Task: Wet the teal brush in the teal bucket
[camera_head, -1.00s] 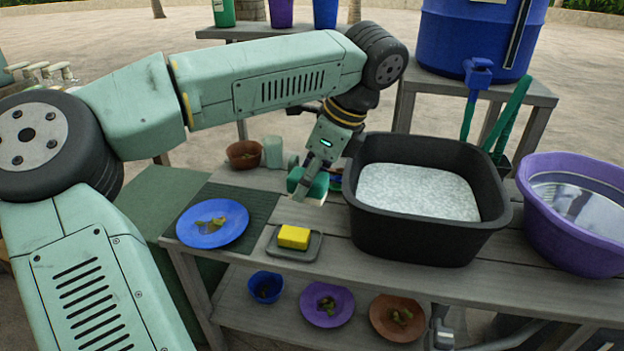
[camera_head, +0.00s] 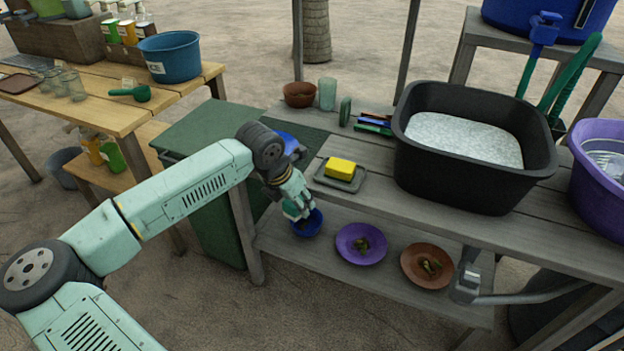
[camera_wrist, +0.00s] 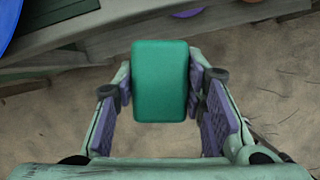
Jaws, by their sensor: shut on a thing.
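My gripper (camera_head: 294,204) hangs low off the front edge of the grey slatted table, near the lower shelf, with the arm reaching in from the left. In the wrist view my gripper (camera_wrist: 161,82) is shut on the teal brush (camera_wrist: 160,65), which shows as a rounded teal block between the two fingers. Its bristles are not visible there, and in the head view the brush is mostly hidden by the fingers. The teal bucket (camera_head: 172,62), with a white label reading "ICE", stands on the wooden table at the upper left, well apart from my gripper.
A yellow sponge (camera_head: 340,168) lies on a grey dish. A black tub (camera_head: 425,170) and a purple basin (camera_head: 597,205) stand at the right. A blue bowl (camera_head: 309,227) is close to my gripper.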

